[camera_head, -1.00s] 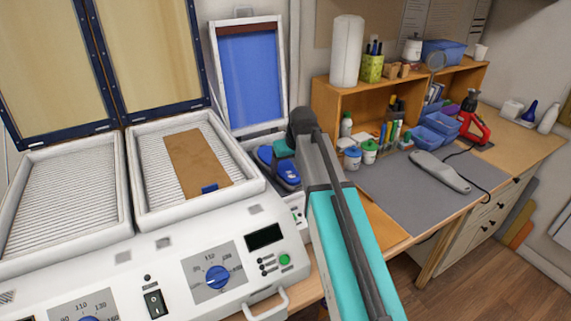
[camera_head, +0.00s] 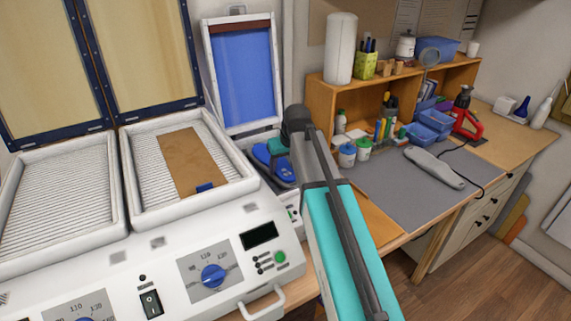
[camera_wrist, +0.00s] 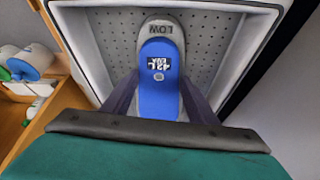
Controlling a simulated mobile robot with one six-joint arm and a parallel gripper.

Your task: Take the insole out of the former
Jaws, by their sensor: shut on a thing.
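The dark fingers of my gripper (camera_wrist: 159,80) are shut on the insole, one along each side. The near end of the insole is hidden by my gripper. In the head view the former's lid (camera_head: 241,75), a white frame with a blue sheet, stands open. Blue (camera_head: 262,155) shows below it, left of my arm, partly covered.
A white two-bay heater (camera_head: 185,245) with raised lids stands at left; a brown sheet (camera_head: 193,160) lies in its right bay. At right are a grey mat (camera_head: 410,190), a wooden shelf (camera_head: 392,95) with bottles, and blue bins (camera_head: 432,125). The mat's front is clear.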

